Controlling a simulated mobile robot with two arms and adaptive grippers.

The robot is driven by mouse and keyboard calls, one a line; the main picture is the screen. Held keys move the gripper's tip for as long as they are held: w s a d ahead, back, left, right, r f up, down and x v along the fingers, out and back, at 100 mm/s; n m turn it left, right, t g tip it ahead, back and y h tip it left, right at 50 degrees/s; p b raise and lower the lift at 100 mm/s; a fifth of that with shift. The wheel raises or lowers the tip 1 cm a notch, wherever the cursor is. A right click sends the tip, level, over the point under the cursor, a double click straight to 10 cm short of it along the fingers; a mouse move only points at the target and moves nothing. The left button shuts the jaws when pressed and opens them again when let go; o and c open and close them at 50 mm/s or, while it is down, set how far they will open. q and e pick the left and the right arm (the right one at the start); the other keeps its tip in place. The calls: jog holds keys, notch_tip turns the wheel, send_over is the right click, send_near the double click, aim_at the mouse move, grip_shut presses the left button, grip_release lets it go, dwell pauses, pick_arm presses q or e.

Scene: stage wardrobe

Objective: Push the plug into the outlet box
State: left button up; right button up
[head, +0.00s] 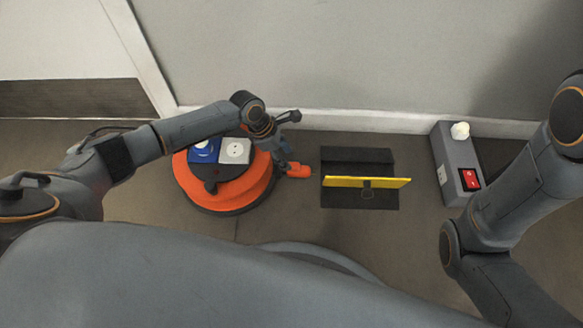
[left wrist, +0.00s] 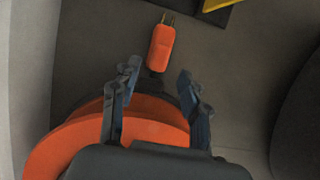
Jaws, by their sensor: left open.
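The orange plug (head: 299,171) lies on the floor just right of the orange cable reel. In the left wrist view the plug (left wrist: 161,48) lies just beyond the fingertips, its two metal pins pointing away from me. My left gripper (head: 281,157) is open and empty by the reel's right edge; its spread fingers (left wrist: 158,72) show in the left wrist view. The grey outlet box (head: 457,160) stands at the right by the wall, with a red switch, a white round piece on top and a pale socket on its left side. My right gripper is out of view.
The orange cable reel (head: 222,197) carries a blue socket (head: 205,151) and a white socket (head: 236,151). A black piece with an upright yellow panel (head: 340,181) stands between plug and outlet box. The wall runs behind. Floor is clear between the panel and box.

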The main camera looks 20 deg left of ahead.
aim_at(293, 164)
pick_arm(q)
jog(key=b+x, duration=0.2)
jog(key=x, duration=0.3)
jog(key=shift+b, duration=0.35)
grip_shut()
